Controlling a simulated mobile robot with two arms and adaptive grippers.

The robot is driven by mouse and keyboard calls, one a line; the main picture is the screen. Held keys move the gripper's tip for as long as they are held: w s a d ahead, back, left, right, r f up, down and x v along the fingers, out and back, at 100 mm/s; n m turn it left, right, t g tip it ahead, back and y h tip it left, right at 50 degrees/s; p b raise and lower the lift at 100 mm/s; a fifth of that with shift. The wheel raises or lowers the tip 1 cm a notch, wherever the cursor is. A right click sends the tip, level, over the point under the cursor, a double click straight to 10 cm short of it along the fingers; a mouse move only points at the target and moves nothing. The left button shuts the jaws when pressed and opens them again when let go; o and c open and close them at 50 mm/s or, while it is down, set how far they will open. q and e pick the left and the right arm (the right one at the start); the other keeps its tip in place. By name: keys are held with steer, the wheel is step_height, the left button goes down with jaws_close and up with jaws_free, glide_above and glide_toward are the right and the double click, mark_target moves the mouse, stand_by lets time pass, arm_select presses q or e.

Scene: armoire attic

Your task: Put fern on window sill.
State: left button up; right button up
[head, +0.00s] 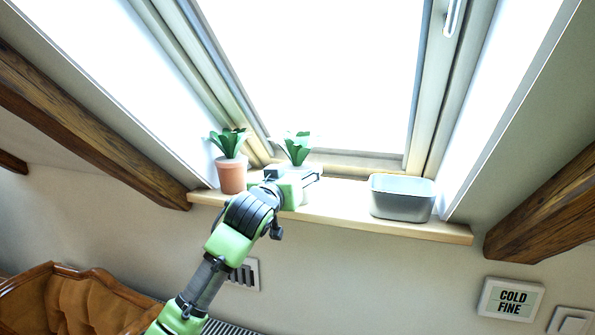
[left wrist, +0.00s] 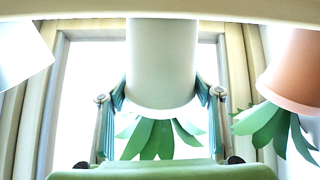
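A green leafy plant (head: 298,148) rises behind my left gripper (head: 298,180) at the window sill (head: 340,205). The left wrist view is upside down and shows its white pot (left wrist: 160,60), with leaves (left wrist: 160,138) pointing down in the picture. My left gripper's fingers (left wrist: 160,108) stand on both sides of this pot, close to its walls. Whether they press on it is not clear. The pot's base is hidden by the sill's edge in that view. My right gripper is not in view.
A terracotta pot (head: 232,175) with a similar plant stands on the sill just left of my gripper. A metal tub (head: 402,198) stands at the sill's right. Bare sill lies between gripper and tub. A brown tufted sofa (head: 75,305) is below left.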

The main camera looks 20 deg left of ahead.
arm_select(q)
steer(key=o, duration=0.3)
steer(key=shift+o, duration=0.2)
steer(key=shift+r, duration=0.1)
steer(key=shift+s, duration=0.25)
steer(key=s+b, duration=0.4)
steer(key=s, duration=0.7)
steer(key=shift+s+a, duration=0.2)
steer(key=shift+s, duration=0.1)
